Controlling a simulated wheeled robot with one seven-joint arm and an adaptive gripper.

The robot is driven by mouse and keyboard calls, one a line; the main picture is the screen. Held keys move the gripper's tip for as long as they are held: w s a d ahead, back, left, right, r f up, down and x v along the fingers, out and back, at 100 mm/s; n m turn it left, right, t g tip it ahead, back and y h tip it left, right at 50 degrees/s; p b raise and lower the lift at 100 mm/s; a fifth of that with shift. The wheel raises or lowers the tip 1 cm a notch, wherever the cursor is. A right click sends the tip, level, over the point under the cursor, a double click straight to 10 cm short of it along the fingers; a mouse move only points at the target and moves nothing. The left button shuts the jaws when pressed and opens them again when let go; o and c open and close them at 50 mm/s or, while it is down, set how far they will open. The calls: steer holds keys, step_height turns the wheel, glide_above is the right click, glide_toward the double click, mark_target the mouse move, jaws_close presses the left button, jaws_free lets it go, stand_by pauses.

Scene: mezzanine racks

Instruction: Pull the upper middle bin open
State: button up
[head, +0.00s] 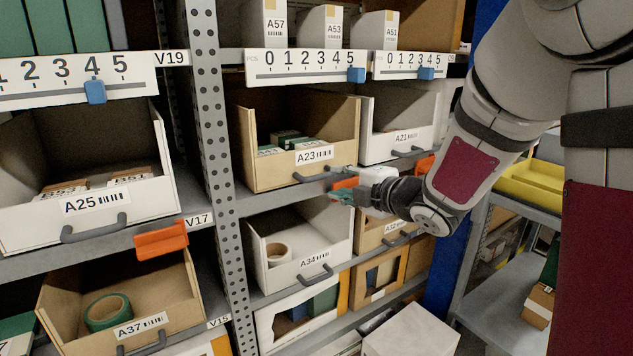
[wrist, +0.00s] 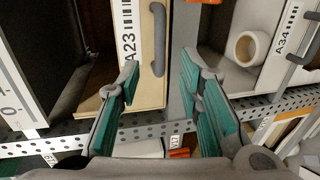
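The upper middle bin (head: 262,171) is a tan open-topped bin labelled A23, with small dark green and white boxes inside. Its grey bar handle (head: 313,177) is on the front face below the label. In the wrist view the bin's front (wrist: 127,84) is at upper left, and the handle (wrist: 158,40) stands beyond the fingertips, roughly in line with the gap between them. My gripper (head: 342,192) is open, with teal finger pads, just right of and below the handle. It also shows in the wrist view (wrist: 160,72). Nothing is between its fingers.
White bin A21 (head: 378,147) is to the right, and white bin A34 (head: 257,247) with a tape roll is below. Bin A25 (head: 27,228) is left of a perforated upright (head: 212,130). Orange tabs (head: 162,240) sit on shelf edges. A white box (head: 412,335) stands low in front.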

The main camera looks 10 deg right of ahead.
mark_target(321, 178)
steer(key=b+x, duration=0.1)
steer(key=x, duration=0.8)
steer(key=shift+w+a, duration=0.1)
jaws_close()
